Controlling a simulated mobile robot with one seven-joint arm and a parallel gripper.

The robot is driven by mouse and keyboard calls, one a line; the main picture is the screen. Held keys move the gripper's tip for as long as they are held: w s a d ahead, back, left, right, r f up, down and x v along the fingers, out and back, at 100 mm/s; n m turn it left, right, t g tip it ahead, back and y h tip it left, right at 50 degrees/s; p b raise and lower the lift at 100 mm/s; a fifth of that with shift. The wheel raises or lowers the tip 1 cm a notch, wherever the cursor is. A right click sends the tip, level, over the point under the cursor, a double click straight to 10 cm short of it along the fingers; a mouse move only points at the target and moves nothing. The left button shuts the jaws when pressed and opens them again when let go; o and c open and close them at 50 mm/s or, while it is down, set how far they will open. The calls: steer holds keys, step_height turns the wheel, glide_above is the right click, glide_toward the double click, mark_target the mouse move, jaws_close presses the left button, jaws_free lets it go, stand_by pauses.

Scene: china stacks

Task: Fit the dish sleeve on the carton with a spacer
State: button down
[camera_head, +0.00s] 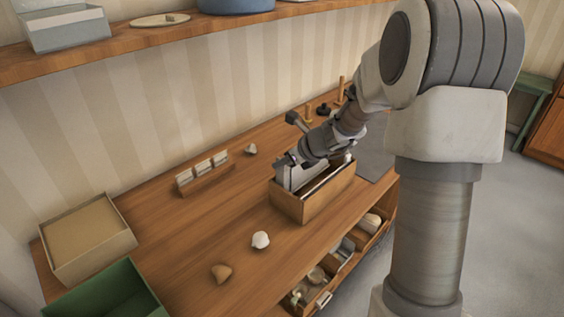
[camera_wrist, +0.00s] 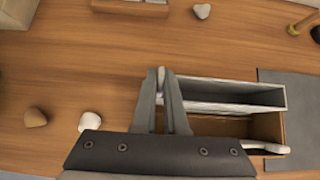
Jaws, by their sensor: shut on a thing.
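A brown open-topped carton (camera_head: 322,200) stands on the wooden table, below my arm; part of it also shows in the wrist view (camera_wrist: 268,128). A grey-white, open-topped sleeve (camera_wrist: 225,92) sits at or over the carton's far side. Whether it is fully inside, I cannot tell. My gripper (camera_wrist: 162,82) is shut on the sleeve's left wall, and in the head view the gripper (camera_head: 290,160) is at the carton's left end. A white rim (camera_wrist: 265,147) shows at the carton's near side. Several small pale blocks, perhaps spacers (camera_head: 203,166), sit in a wooden rack.
A tan box (camera_head: 88,240) and a green bin (camera_head: 110,292) stand at the left. White (camera_head: 260,240) and brown (camera_head: 221,273) lumps lie on the front table, with another pale lump (camera_head: 251,149) behind. A grey mat (camera_wrist: 295,95) lies right of the carton.

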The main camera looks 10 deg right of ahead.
mark_target(285, 173)
steer(key=shift+f, duration=0.2)
steer(key=shift+f+b, duration=0.3)
steer(key=shift+b, duration=0.2)
steer(key=shift+f+b, duration=1.45)
steer(key=shift+f, duration=0.15)
steer(key=c, duration=0.9)
jaws_free()
steer(key=shift+r, duration=0.15)
steer(key=p+v, duration=0.3)
steer(key=v, duration=1.4)
steer(key=shift+s+d+p, duration=0.1)
steer(key=shift+s+p, duration=0.1)
steer(key=shift+p, duration=0.2)
